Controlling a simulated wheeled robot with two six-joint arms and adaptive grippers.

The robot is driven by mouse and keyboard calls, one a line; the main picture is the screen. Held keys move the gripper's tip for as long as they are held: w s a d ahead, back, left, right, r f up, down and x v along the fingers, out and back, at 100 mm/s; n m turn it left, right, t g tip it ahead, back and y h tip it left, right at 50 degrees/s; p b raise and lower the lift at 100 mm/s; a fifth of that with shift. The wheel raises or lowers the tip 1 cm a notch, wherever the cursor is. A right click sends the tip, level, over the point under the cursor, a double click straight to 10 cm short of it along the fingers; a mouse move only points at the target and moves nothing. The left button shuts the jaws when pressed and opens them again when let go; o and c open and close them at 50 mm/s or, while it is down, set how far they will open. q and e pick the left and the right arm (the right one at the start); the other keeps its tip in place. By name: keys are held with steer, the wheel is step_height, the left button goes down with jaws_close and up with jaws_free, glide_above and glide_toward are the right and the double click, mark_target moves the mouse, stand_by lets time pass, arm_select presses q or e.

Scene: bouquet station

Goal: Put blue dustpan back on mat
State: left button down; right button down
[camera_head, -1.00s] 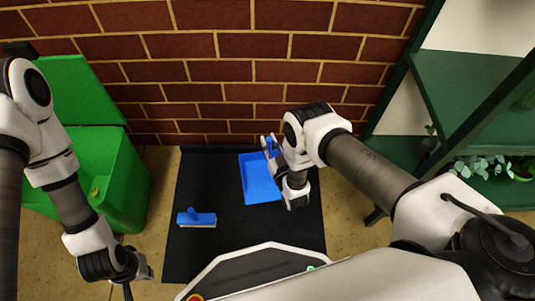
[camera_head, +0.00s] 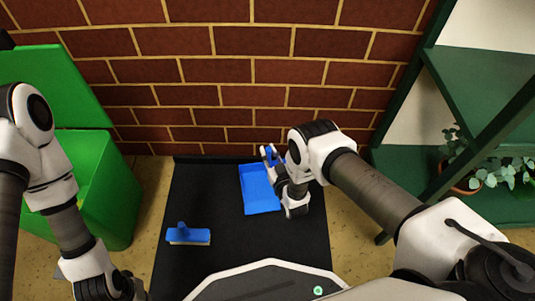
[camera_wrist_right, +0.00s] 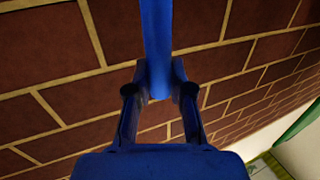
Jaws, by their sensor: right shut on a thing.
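The blue dustpan (camera_head: 258,192) is over the far right part of the black mat (camera_head: 198,200). I cannot tell whether its pan touches the mat. My right gripper (camera_head: 271,157) is shut on the dustpan's handle, at the pan's far right side. In the right wrist view, the blue handle (camera_wrist_right: 157,45) passes between the fingertips (camera_wrist_right: 160,85), with the brick wall behind. The right wrist hides part of the pan's right side. My left gripper (camera_head: 136,290) is at the bottom left, mostly cut off, so its jaws are unclear.
A blue brush (camera_head: 188,235) lies on the mat's left part. A green bin (camera_head: 110,195) with a raised lid stands to the left. A brick wall (camera_head: 230,80) rises behind the mat. A green shelf (camera_head: 480,110) with potted plants (camera_head: 495,175) stands at the right.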

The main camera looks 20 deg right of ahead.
steer(key=shift+s+f, duration=0.1)
steer(key=shift+f, duration=0.4)
steer(key=c, duration=1)
jaws_free()
steer(key=shift+o, duration=0.2)
steer(key=shift+s, duration=0.3)
steer(key=s+d, duration=0.1)
steer(key=s, duration=1)
steer(key=shift+s, duration=0.2)
steer(key=shift+r, duration=0.1)
